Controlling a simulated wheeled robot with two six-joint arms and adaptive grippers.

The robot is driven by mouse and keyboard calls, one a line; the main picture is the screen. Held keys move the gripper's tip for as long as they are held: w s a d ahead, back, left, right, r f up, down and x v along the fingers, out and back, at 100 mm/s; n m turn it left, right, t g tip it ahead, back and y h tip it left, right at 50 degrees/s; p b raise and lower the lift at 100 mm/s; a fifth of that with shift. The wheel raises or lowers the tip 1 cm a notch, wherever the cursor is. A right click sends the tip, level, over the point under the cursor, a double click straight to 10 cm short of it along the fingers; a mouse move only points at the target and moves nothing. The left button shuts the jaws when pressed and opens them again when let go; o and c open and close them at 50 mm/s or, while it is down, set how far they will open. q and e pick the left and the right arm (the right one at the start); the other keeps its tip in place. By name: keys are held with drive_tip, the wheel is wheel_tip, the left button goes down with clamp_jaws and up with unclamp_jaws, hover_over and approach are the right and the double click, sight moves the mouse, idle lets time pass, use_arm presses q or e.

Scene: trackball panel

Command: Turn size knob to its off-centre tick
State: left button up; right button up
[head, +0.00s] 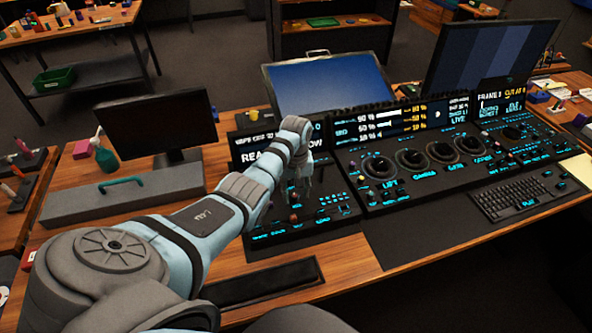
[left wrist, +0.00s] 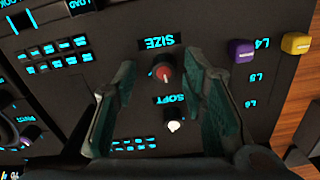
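The size knob (left wrist: 162,73) is a dark round knob with a red cap, just beside the upside-down SIZE label (left wrist: 159,41) in the left wrist view. My left gripper (left wrist: 161,62) is open, with one finger on each side of the knob and a visible gap on both sides. I cannot tell how deep the fingertips reach or exactly where the knob points. In the head view my left gripper (head: 301,190) points down over the left part of the console and hides the knob. My right gripper is not in view.
A white-capped knob (left wrist: 174,126) labelled SOFT stands close by between the fingers. Purple (left wrist: 241,50) and yellow (left wrist: 295,43) sliders sit at the panel's edge. Trackballs (head: 379,166) and a keyboard (head: 518,196) lie to the right.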

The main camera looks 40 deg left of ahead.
use_arm(q)
drive_tip(key=shift+a+f, duration=0.1)
drive_tip(key=shift+f, duration=0.4)
drive_tip(key=shift+s+r, duration=0.2)
drive_tip(key=shift+s, duration=0.05)
drive_tip(key=shift+c, duration=0.4)
drive_tip(key=c, duration=0.3)
clamp_jaws()
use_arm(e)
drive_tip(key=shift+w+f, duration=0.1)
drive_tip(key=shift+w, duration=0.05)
